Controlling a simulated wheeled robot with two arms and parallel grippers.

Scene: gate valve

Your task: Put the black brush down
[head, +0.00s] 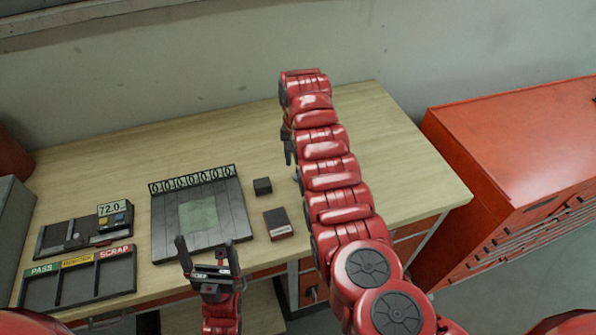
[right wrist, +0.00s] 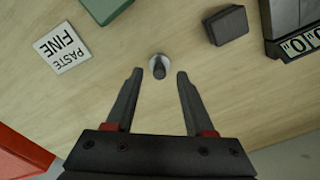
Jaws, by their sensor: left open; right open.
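A small upright piece with a dark top and a pale grey round base (right wrist: 160,66) stands on the wooden bench in the right wrist view; it may be the black brush, seen from above. My right gripper (right wrist: 160,74) is open, with one fingertip on each side of it and a visible gap at both. In the head view my right arm hides this piece, and only a dark bit of the right gripper (head: 288,146) shows. My left gripper (head: 208,250) is open and empty, in front of the dark slatted plate (head: 172,235).
A dark block (head: 262,186) and a labelled dark box (head: 280,224) sit right of the plate. A "PASTE FINE" card (right wrist: 62,48) and a green box (right wrist: 100,6) are near the right gripper. A PASS/SCRAP tray (head: 80,285) is at left, a red cabinet (head: 510,145) at right.

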